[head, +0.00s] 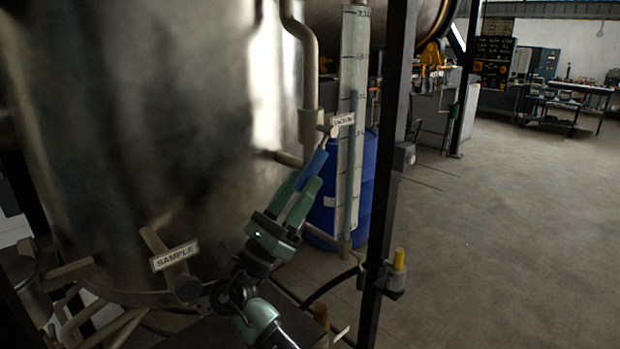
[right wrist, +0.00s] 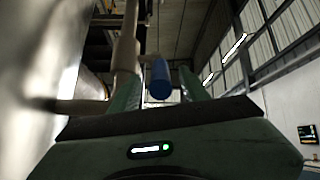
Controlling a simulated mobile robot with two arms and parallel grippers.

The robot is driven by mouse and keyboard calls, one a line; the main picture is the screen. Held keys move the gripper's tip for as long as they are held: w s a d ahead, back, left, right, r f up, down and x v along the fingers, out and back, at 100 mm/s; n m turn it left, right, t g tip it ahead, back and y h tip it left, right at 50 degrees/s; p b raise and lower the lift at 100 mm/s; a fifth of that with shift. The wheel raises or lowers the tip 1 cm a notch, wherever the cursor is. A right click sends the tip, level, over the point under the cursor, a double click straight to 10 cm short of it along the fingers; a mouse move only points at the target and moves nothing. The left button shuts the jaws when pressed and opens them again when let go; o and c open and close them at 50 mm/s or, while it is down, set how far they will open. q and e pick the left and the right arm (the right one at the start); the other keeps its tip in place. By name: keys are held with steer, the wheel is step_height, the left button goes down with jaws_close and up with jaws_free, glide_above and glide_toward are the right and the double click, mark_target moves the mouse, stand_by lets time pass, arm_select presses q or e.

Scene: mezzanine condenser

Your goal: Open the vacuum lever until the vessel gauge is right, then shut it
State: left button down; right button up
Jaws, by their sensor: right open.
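The vacuum lever has a blue handle (head: 314,164) on the pipe beside the steel vessel (head: 150,110), just below a small tag (head: 343,119) that seems to read VACUUM. My right gripper (head: 303,184) is open, its green fingers reaching up at the handle. In the right wrist view the blue handle (right wrist: 160,78) shows between the two fingers, with visible room on its sides; I cannot tell whether either finger touches it. A pale tube with scale marks (head: 353,80) stands right of the lever. No dial gauge is readable. My left gripper is not in view.
A sample valve with a SAMPLE tag (head: 174,256) sticks out low on the vessel. A dark upright post (head: 390,140) stands right of the lever, with a blue drum (head: 368,185) behind. A yellow-topped fitting (head: 398,262) sits on the post. Open floor (head: 510,220) lies to the right.

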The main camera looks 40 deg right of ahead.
steer(key=shift+b+v, duration=0.4)
steer(key=shift+v, duration=1.4)
stand_by(6.0)
